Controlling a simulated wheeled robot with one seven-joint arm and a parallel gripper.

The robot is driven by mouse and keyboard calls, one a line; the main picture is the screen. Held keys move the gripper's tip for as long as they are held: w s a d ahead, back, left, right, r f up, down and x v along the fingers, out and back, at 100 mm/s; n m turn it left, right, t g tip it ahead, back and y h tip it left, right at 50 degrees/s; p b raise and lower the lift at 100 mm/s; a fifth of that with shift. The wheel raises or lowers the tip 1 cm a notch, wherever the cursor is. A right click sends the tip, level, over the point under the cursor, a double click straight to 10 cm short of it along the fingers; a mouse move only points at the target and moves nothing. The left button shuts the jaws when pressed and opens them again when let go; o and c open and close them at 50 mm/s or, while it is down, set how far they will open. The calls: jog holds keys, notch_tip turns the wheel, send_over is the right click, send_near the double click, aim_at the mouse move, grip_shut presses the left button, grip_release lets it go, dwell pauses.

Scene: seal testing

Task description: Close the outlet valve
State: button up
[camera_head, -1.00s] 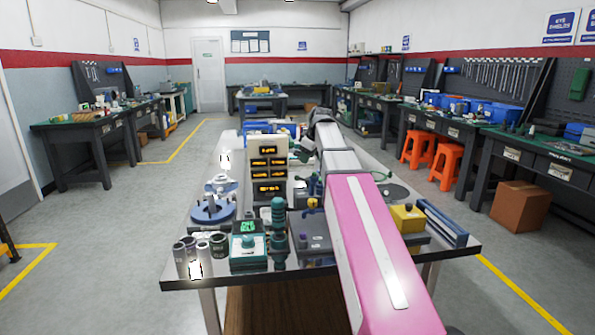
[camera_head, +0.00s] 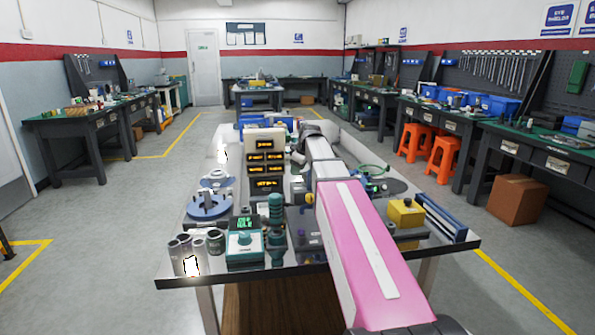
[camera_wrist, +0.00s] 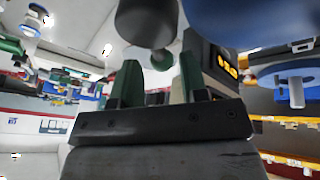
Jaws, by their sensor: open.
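My gripper shows in the wrist view (camera_wrist: 157,85) with its two green fingers apart. A dark rounded cylinder (camera_wrist: 148,22) is just beyond the fingertips, with a small green part (camera_wrist: 162,60) behind, between the fingers. I cannot tell whether either is touched. In the head view my arm hides the gripper's fingers. I cannot tell for certain which part is the outlet valve. A green ring-shaped part (camera_head: 371,169) stands right of my arm, and a yellow box with a dark knob (camera_head: 405,214) sits nearer the front right.
The display tower (camera_head: 265,160) stands left of my arm; its lit digits show close by in the wrist view (camera_wrist: 228,68). A teal ribbed cylinder (camera_head: 276,225), a teal instrument (camera_head: 245,245) and grey cups (camera_head: 185,255) crowd the table's front left. A blue disc fixture (camera_head: 209,204) stands behind them.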

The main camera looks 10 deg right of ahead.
jog(key=shift+w+a+f, duration=0.1)
jog(key=shift+w+f, duration=0.15)
jog(key=shift+f, duration=0.25)
grip_shut()
jog(key=shift+s+a+n, duration=0.1)
jog(key=shift+s+n, duration=0.05)
jog(key=shift+n, duration=0.35)
jog(key=n, duration=0.1)
jog(key=s+n+y, duration=0.1)
jog(key=n+g, duration=0.1)
jog(key=shift+s+a+n+y, duration=0.2)
jog(key=shift+a+n+y, duration=0.05)
jog(key=shift+n+y, duration=0.05)
